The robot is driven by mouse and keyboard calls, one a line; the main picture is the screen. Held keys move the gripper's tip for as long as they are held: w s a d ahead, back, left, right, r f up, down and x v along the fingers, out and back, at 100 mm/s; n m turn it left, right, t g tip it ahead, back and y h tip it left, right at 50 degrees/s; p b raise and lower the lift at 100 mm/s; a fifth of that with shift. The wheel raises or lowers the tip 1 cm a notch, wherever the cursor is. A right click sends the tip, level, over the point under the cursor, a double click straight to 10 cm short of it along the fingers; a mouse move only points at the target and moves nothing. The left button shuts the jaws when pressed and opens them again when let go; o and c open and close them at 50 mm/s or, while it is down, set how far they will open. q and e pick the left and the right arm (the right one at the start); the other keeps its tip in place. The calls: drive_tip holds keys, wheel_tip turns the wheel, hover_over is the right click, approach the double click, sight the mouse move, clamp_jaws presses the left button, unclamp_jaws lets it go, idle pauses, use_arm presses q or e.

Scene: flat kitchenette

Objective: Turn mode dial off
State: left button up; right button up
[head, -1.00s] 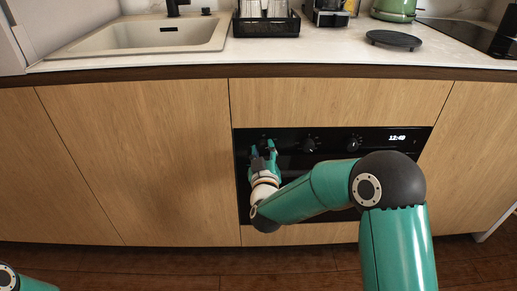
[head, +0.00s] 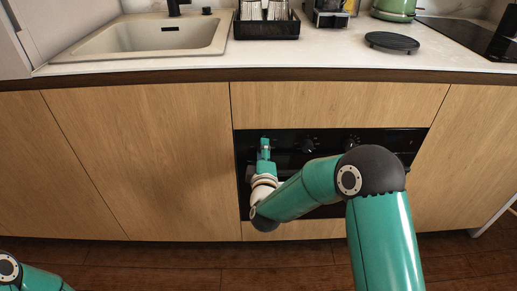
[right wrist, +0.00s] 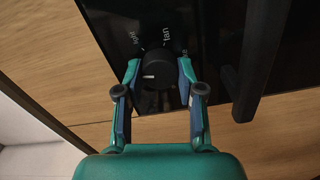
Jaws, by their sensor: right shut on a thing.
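The mode dial (right wrist: 158,68) is a round black knob on the black oven front (right wrist: 108,18), seen in the right wrist view. A short white mark shows on its face, towards the left. The words "light" and "fan" are printed around it. My right gripper (right wrist: 158,76) is shut on the dial, one finger on each side. In the head view the right gripper (head: 264,148) covers the left end of the oven panel and hides this dial. My left gripper is out of view; only part of that arm shows at the bottom left.
Two more knobs, a middle one (head: 308,146) and a right one (head: 352,140), sit on the panel. A dark handle bar (right wrist: 262,55) runs close to the right finger. Wooden cabinet fronts (head: 150,160) surround the oven. The worktop (head: 330,55) is above.

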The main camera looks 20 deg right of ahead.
drive_tip(key=shift+a+n+p, duration=0.3)
drive_tip(key=shift+a+n, duration=0.05)
drive_tip(key=shift+n, duration=0.85)
drive_tip(key=shift+f, duration=0.1)
drive_tip(key=o, duration=1.1)
drive_tip(key=shift+o, duration=0.2)
drive_tip(key=shift+d, duration=0.15)
drive_tip(key=v, duration=1.2)
